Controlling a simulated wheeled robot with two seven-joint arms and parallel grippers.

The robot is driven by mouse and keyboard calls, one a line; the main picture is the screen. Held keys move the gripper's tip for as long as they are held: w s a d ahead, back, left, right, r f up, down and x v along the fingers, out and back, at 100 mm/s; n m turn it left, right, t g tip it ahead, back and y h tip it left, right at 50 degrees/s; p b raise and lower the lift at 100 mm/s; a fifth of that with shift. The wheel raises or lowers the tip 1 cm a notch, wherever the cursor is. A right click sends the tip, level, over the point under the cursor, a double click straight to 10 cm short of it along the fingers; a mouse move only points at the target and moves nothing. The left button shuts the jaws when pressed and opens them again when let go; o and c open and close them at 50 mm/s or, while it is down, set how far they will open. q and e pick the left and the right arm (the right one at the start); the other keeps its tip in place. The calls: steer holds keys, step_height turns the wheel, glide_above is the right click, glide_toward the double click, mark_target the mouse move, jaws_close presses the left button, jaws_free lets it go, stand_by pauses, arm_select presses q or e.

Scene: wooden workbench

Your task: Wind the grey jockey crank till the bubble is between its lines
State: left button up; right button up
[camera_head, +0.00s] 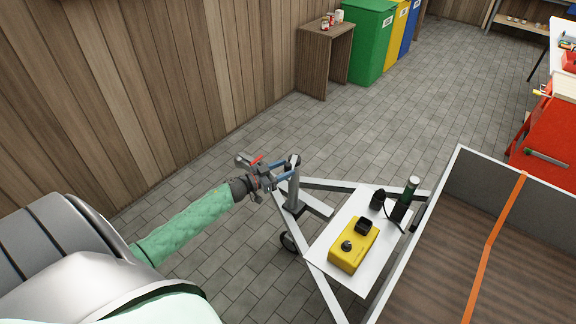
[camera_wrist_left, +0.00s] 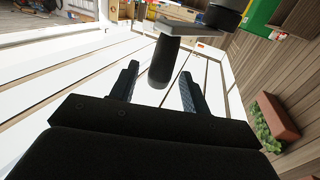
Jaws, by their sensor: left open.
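My left gripper (camera_head: 288,168) is open beside the top of the post. In the left wrist view, the dark crank handle (camera_wrist_left: 163,62) hangs from a grey crank arm (camera_wrist_left: 182,13) and lies between the tips of the open fingers, with gaps on both sides. The jaws are not closed on it. I cannot make out a bubble or its lines in either view. My right gripper is not in view.
A white plate (camera_head: 326,246) on the trailer frame carries a yellow box (camera_head: 345,256) with black parts and a dark cylinder with a green band (camera_head: 409,188). The trailer bed (camera_head: 530,245) with an orange strap (camera_head: 492,240) is at right. Open paved floor lies behind the post.

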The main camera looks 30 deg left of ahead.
arm_select(q)
steer(key=shift+x, duration=1.05)
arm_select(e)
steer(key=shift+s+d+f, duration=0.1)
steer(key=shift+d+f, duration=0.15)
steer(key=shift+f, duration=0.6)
arm_select(q)
jaws_close()
steer(key=shift+d+p, duration=0.15)
steer(key=shift+p, duration=0.2)
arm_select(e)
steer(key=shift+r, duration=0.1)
